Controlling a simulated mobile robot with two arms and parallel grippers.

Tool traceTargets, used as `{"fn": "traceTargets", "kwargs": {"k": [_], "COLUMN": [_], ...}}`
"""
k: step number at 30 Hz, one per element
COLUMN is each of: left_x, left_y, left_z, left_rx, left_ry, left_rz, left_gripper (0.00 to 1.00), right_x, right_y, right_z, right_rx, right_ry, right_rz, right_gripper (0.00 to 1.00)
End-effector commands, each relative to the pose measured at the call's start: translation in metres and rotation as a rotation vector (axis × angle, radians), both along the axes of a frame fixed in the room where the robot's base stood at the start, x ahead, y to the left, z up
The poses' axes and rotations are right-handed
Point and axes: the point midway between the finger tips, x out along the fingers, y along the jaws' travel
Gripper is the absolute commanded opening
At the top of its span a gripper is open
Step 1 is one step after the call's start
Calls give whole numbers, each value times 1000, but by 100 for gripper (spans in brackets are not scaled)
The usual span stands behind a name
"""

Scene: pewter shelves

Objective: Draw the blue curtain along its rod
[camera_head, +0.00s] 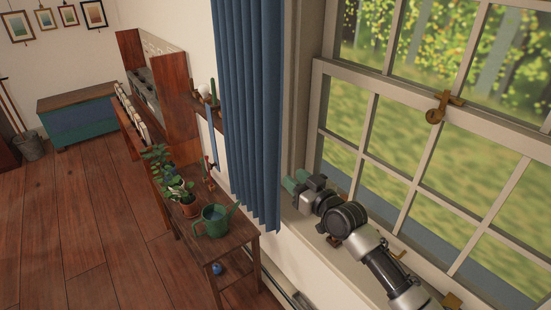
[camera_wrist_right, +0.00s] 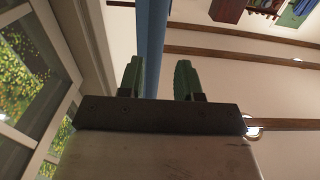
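The blue curtain (camera_head: 250,110) hangs in folds beside the window in the head view, at the window's left edge. My right gripper (camera_head: 293,184) is at the curtain's lower right edge, above the sill. In the right wrist view its two green fingers (camera_wrist_right: 160,80) are spread apart. The curtain (camera_wrist_right: 152,45) shows there as a narrow blue strip in the gap, closer to the left finger. I cannot tell whether the fingers touch the cloth. The rod is out of view. My left gripper is not in view.
The window (camera_head: 420,130) with a brass latch fills the right side. Below the curtain, a wooden table (camera_head: 237,238) holds a green watering can (camera_head: 213,221) and a potted plant (camera_head: 183,196). A wooden shelf unit (camera_head: 180,100) stands behind. The floor at left is clear.

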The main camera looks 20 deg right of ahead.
Motion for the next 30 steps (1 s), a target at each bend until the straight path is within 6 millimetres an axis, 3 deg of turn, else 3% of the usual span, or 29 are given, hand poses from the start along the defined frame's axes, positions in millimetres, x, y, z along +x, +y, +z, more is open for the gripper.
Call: {"fn": "traceTargets", "kwargs": {"k": [6,13,26,30], "left_x": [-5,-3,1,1], "left_y": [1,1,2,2], "left_z": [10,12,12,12], "left_rx": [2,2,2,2], "left_ry": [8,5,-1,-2], "left_rz": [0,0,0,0], "left_gripper": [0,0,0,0], "right_x": [42,72,82,82], "right_y": [15,26,29,29], "right_z": [3,1,0,0], "right_rx": [0,-1,-1,-1], "right_ry": [0,0,1,1], "right_rz": [-1,0,-1,-1], "right_gripper": [34,34,34,14]}}
